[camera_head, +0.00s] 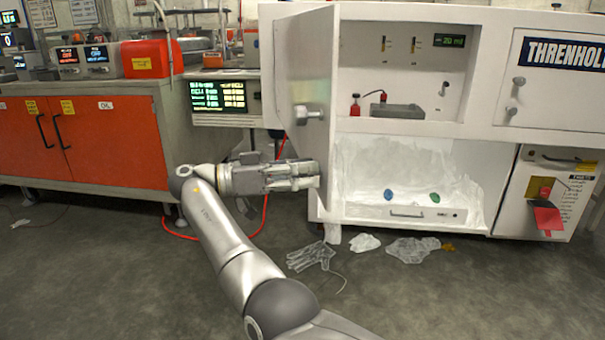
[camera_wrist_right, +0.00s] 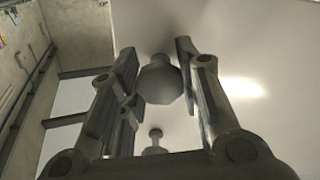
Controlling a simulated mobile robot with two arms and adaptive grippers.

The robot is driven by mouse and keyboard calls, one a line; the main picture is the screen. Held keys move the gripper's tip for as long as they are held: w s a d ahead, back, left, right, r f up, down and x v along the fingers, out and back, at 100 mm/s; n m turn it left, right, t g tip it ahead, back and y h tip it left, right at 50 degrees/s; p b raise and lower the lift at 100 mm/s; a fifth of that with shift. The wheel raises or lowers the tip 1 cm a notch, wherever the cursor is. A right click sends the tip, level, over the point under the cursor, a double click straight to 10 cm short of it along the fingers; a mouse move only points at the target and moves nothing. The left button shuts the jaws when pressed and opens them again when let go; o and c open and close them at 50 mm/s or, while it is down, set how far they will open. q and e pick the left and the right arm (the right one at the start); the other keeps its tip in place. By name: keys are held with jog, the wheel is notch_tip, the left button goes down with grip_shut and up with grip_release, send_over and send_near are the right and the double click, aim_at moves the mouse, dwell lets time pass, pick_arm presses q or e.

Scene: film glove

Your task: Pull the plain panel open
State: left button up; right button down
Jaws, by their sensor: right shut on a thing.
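The plain white panel (camera_head: 301,62) stands swung out from the left side of the white cabinet, seen at a steep angle in the head view. A round metal knob (camera_head: 306,115) sticks out from its face. My right gripper (camera_head: 314,175) is at the panel's face, below that knob. In the right wrist view, its fingers (camera_wrist_right: 161,82) stand on both sides of a dark knob (camera_wrist_right: 160,83) and are shut on it. A second knob (camera_wrist_right: 154,142) shows farther off on the pale surface. My right gripper hides the held knob in the head view. My left gripper is not in view.
The white cabinet (camera_head: 400,15) has open compartments and a lettered panel (camera_head: 560,75) at right. Gloves (camera_head: 312,256) and crumpled film (camera_head: 413,250) lie on the floor before it. An orange cupboard (camera_head: 110,140) stands at left. A red cable (camera_head: 265,215) runs along the floor.

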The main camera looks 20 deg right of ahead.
aim_at(303, 124)
jog(key=c, duration=1)
grip_release()
jog(key=shift+c, duration=0.2)
notch_tip(303, 124, up, 10)
